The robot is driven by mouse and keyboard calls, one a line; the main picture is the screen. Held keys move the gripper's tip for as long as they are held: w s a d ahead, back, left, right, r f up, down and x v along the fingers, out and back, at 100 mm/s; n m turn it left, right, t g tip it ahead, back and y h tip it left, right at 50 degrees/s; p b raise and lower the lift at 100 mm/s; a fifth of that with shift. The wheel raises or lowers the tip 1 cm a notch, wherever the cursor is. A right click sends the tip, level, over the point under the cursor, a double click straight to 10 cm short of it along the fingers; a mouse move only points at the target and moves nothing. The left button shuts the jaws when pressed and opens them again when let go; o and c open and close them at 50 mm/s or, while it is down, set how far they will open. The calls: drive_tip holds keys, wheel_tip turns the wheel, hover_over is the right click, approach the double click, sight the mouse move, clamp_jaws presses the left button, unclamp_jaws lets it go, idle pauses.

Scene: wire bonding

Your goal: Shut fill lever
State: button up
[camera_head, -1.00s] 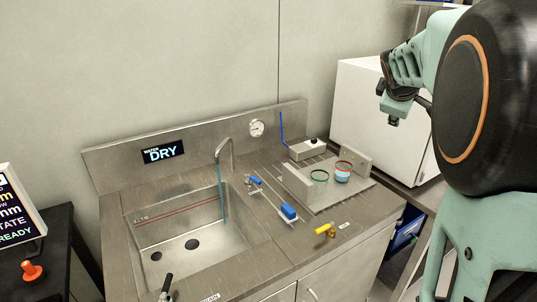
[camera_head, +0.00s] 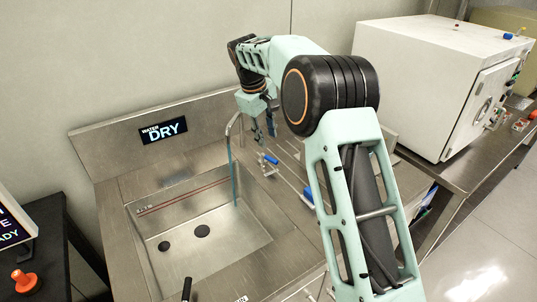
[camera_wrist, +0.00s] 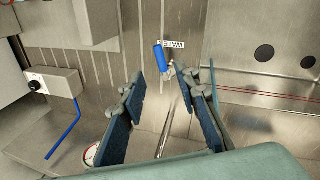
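A blue-handled lever (camera_head: 270,159) sits on the steel counter beside the sink. In the wrist view, a blue handle (camera_wrist: 160,58) stands just past my fingertips, beside a partly visible "WATE" label (camera_wrist: 174,44). A second blue part (camera_head: 308,195) lies nearer the front, partly behind my arm. I cannot tell which of these the wrist view shows. My gripper (camera_wrist: 167,88) is open and empty, its two dark blue fingers apart, with the handle beyond the gap. In the head view, my gripper (camera_head: 263,134) is above the counter behind the lever. A display (camera_head: 163,130) reads "WATER DRY".
The curved tap (camera_head: 231,124) stands close left of my gripper, with a thin teal column (camera_head: 234,184) below its spout. The sink (camera_head: 150,238) lies left. A grey box (camera_wrist: 52,84) with a black knob and blue rod (camera_wrist: 63,135) is beside the gripper.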

sight(273, 159)
drive_tip(key=x, duration=1)
drive_tip(key=shift+d+f, duration=0.1)
drive_tip(key=shift+f, duration=0.05)
clamp_jaws()
